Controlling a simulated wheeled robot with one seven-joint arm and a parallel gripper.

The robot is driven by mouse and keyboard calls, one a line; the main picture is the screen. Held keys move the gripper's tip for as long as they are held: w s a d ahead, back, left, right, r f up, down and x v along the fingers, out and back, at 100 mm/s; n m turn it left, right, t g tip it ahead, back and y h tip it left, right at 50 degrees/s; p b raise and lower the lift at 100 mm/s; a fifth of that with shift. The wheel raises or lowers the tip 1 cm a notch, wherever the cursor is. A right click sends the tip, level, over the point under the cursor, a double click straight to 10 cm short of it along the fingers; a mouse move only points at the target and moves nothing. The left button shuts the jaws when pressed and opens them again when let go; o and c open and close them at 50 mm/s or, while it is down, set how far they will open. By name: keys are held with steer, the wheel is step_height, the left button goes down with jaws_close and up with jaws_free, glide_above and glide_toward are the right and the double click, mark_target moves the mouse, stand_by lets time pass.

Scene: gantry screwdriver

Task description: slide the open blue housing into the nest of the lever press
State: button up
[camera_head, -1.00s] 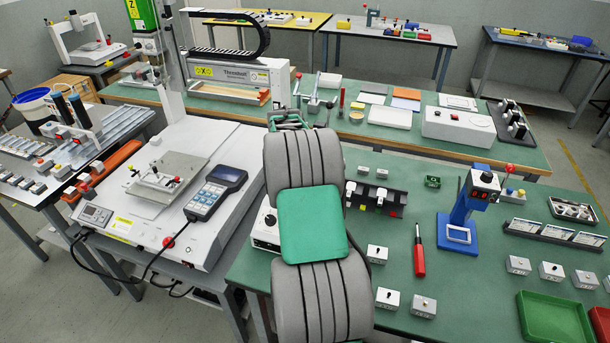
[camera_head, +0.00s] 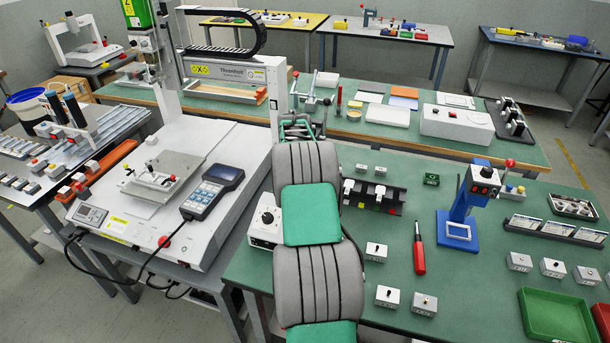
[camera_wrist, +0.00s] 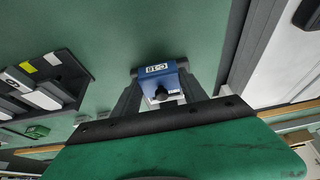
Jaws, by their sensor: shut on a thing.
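In the wrist view my gripper (camera_wrist: 157,82) is shut on a small blue housing (camera_wrist: 163,74) with a white label. The housing sits between the two dark fingers, above a green surface; the gap below it cannot be told. In the head view my arm hides the gripper and the housing. A blue stand (camera_head: 465,205) with a red display, a red-knobbed lever and a white-edged frame at its foot stands on the right of the green bench; it looks like the lever press. A smaller grey device with a lever (camera_head: 311,98) stands on the bench behind. No nest shows in the wrist view.
A black fixture (camera_head: 374,196) with white parts stands right of my arm; a dark rack (camera_wrist: 40,85) shows left in the wrist view. A red screwdriver (camera_head: 419,252), several small grey boxes and a green tray (camera_head: 556,318) lie on the bench. The gantry machine (camera_head: 165,190) stands left.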

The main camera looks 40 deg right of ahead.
steer(key=shift+w+d+f, duration=0.1)
steer(key=shift+w+d, duration=0.15)
steer(key=shift+d, duration=0.25)
steer(key=shift+a+f+b, duration=0.1)
steer(key=shift+f+b, duration=0.25)
steer(key=shift+b, duration=0.1)
stand_by(0.4)
steer(key=o, duration=1.5)
steer(key=shift+o, duration=0.2)
steer(key=shift+r+p, duration=0.9)
steer(key=shift+r, duration=0.9)
